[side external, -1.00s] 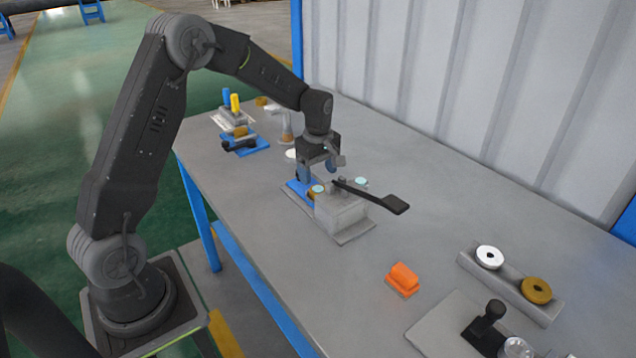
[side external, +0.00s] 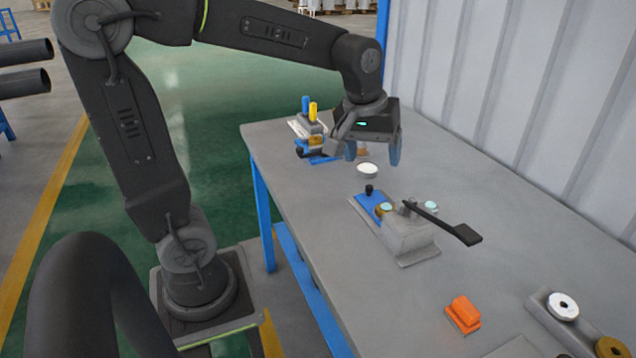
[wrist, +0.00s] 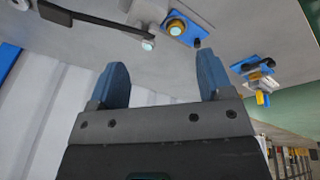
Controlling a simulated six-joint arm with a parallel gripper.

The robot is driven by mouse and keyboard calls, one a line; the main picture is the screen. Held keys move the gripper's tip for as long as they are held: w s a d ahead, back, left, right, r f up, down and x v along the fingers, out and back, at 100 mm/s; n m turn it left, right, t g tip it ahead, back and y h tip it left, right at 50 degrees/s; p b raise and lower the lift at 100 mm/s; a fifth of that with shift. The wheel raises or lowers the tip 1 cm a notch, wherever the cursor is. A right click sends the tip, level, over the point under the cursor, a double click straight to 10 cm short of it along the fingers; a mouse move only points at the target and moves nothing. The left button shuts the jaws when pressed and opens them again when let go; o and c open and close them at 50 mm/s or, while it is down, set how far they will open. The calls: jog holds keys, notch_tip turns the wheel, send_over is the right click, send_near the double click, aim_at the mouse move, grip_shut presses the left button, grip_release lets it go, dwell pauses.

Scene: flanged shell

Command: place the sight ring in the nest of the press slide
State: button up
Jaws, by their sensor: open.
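The press slide (side external: 367,205) is a blue plate with a black knob, running into a grey press block (side external: 408,238) with a black lever. A brass round part with a pale cyan centre (side external: 384,209) sits on the slide beside the block. It looks like the sight ring in its nest, but I cannot tell how fully it is seated. It also shows in the wrist view (wrist: 176,27), on the blue slide (wrist: 190,32). My gripper (side external: 372,152) is open and empty, raised above the table behind the slide. Its two blue fingers also show in the wrist view (wrist: 162,66).
A small pale disc (side external: 431,205) is beside the press. A white disc (side external: 367,170) lies below my gripper. A fixture with blue and yellow pegs (side external: 310,122) stands at the far end. An orange block (side external: 463,312) and a ring rack (side external: 545,312) are nearer. Bare table lies between.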

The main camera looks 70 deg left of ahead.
jog(key=s+d+m+t, duration=0.2)
jog(key=s+d+m, duration=0.3)
jog(key=s, duration=0.8)
jog(key=shift+f+m+t, duration=0.3)
jog(key=shift+m, duration=1.5)
